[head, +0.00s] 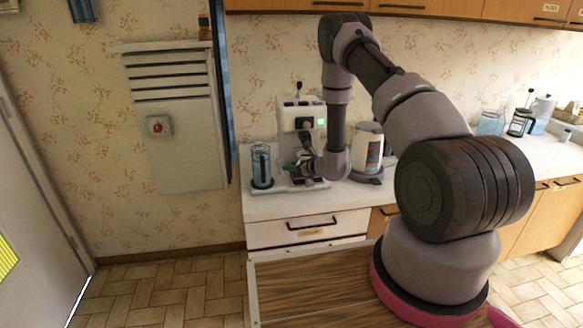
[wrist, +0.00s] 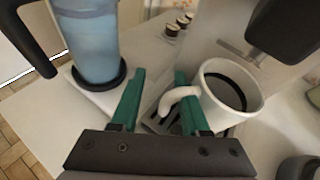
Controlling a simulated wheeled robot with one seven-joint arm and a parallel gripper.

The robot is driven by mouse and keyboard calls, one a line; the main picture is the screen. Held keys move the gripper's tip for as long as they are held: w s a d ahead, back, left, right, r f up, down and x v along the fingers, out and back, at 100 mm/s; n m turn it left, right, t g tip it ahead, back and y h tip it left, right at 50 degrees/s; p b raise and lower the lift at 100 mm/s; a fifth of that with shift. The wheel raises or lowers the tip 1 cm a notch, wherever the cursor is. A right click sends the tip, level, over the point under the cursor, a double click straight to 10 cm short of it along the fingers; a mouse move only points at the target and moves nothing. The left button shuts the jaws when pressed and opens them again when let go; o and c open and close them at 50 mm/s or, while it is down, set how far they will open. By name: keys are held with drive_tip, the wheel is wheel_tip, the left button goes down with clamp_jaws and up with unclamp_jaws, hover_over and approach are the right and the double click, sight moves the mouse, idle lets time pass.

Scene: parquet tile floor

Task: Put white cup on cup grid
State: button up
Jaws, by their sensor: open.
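The white cup (wrist: 252,100), with dark contents, stands upright at the coffee machine in the wrist view. Its handle points left, toward the space between my fingers. The slotted cup grid (wrist: 152,121) shows partly below and left of the cup; whether the cup's base rests on it is hidden. My gripper (wrist: 159,78) is open, its two green fingers spread. The right finger is close beside the handle; contact is unclear. In the head view my gripper (head: 305,160) is in front of the coffee machine (head: 301,118), and the cup cannot be made out.
A blue glass press (head: 261,167) stands left of the machine, close to my left finger in the wrist view (wrist: 92,40). A white kettle (head: 367,148) stands to the right, near my arm. The counter's front strip (head: 290,205) is clear.

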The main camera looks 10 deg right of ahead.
drive_tip(key=v, duration=1.1)
drive_tip(key=s+a+r+n+g+y, duration=0.2)
drive_tip(key=s+a+r+n, duration=0.2)
drive_tip(key=r, duration=0.5)
drive_tip(key=s+a+r+n+g+y, duration=0.2)
drive_tip(key=s+a+r+n+g, duration=0.15)
drive_tip(key=r, duration=0.55)
drive_tip(key=s+a+r+n+g+y, duration=0.25)
drive_tip(key=a+r+n, duration=0.2)
drive_tip(key=r, duration=0.45)
drive_tip(key=s+d+r+n+g+h, duration=0.15)
drive_tip(key=s+r+n+h, duration=0.5)
drive_tip(key=s, duration=0.65)
drive_tip(key=s+d+r+n+t+h, duration=0.4)
drive_tip(key=s+d+r+n+t, duration=0.1)
drive_tip(key=d, duration=0.6)
wheel_tip(320, 180, up, 3)
drive_tip(key=s+n, duration=0.1)
drive_tip(key=s, duration=0.2)
drive_tip(key=shift+h, duration=0.4)
drive_tip(key=shift+f, duration=0.1)
